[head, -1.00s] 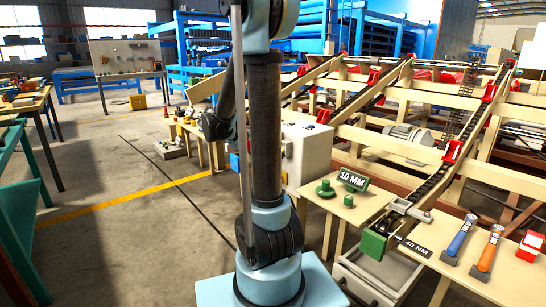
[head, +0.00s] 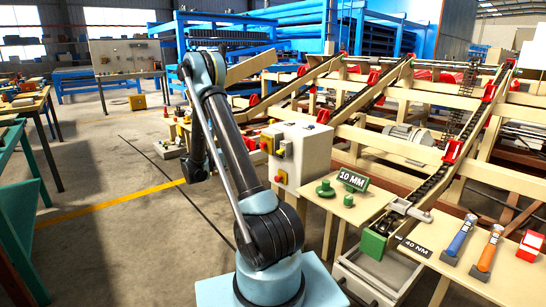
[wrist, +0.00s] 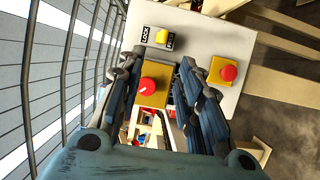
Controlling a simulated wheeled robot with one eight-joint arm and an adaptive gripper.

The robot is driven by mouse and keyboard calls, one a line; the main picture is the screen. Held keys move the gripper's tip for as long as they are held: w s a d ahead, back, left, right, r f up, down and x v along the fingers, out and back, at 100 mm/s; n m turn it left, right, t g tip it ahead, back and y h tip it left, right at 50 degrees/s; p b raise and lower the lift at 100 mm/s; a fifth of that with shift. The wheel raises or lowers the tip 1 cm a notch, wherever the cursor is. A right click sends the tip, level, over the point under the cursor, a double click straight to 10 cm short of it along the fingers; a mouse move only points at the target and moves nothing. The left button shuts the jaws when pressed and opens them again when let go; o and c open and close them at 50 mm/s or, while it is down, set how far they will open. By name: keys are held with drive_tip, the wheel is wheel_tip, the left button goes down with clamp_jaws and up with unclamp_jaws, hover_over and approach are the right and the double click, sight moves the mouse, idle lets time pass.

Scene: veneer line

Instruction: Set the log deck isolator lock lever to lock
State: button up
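The isolator (wrist: 159,39) is a small yellow and black fitting with LOCK and FREE labels, on the pale face of a control box (wrist: 195,48) in the wrist view. Which label its lever points at is too small to tell. The box also shows in the head view (head: 312,152), with the fitting (head: 285,149) near its top. My gripper (wrist: 160,65) is open and empty, with its dark fingers apart below the isolator in the wrist view. Between the fingers shows a red button (wrist: 148,86) on a yellow plate. My gripper cannot be made out in the head view.
A second red button (wrist: 228,73) on a yellow plate sits right of the fingers. Right of the box, a small table holds a green part (head: 325,189) and a 10 MM sign (head: 352,180). The log deck's beams stand behind. Open floor (head: 110,240) lies to the left.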

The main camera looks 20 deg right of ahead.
sight(281, 152)
drive_tip(key=shift+m+g+h, duration=0.3)
drive_tip(key=shift+m+h, duration=0.1)
drive_tip(key=shift+h, duration=0.3)
drive_tip(key=d, duration=1)
drive_tip(key=d+f, duration=0.1)
drive_tip(key=d, duration=0.4)
drive_tip(key=shift+d, duration=0.1)
